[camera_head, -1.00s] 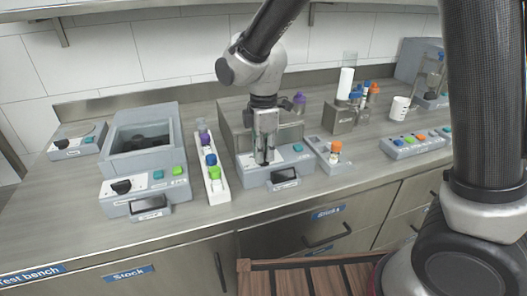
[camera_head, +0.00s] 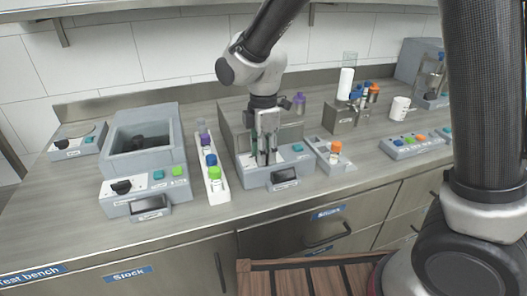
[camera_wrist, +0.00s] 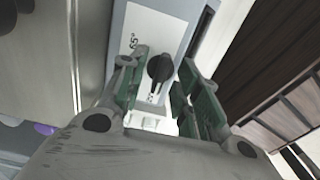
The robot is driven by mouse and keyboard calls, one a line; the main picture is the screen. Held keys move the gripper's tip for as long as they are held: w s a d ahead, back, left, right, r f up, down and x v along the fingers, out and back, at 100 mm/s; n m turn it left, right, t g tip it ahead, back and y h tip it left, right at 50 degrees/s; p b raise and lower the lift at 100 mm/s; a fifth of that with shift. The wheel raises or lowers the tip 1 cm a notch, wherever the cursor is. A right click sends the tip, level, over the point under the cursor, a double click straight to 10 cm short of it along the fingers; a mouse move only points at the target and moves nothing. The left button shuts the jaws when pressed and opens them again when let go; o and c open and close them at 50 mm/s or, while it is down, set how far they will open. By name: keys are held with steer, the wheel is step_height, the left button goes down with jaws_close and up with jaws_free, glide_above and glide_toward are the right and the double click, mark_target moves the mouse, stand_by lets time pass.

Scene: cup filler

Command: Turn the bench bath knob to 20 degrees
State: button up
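My gripper (camera_head: 266,160) is over the front panel of the grey middle bath unit (camera_head: 284,178). In the wrist view my gripper (camera_wrist: 162,72) has its green-padded fingers apart, one on each side of a black knob (camera_wrist: 159,68). Gaps show between the knob and both fingers. The knob sits on a white label plate (camera_wrist: 143,28) printed with "65°". In the head view my gripper hides this knob. The small display (camera_head: 284,176) on the unit's front is too small to read.
Another grey bath unit (camera_head: 145,165) with its own black knob (camera_head: 121,186) stands to the left. A white rack (camera_head: 217,184) with coloured-cap vials lies between the units. A small tray (camera_head: 330,160) with an orange-capped vial stands close on the right.

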step_height(320, 180, up, 12)
stand_by(0.6)
steer(key=s+d+r+m+t, duration=0.1)
steer(key=s+d+m, duration=0.4)
steer(key=d, duration=0.6)
steer(key=s+d+r+m+t, duration=0.2)
steer(key=s+d+m, duration=0.4)
steer(key=d+m, duration=0.3)
steer(key=s+d+r+m+t, duration=0.1)
steer(key=s+d+m, duration=0.4)
steer(key=d, duration=0.7)
steer(key=shift+s+d+r+m, duration=0.3)
steer(key=shift+s+d+m, duration=0.1)
steer(key=shift+m, duration=0.8)
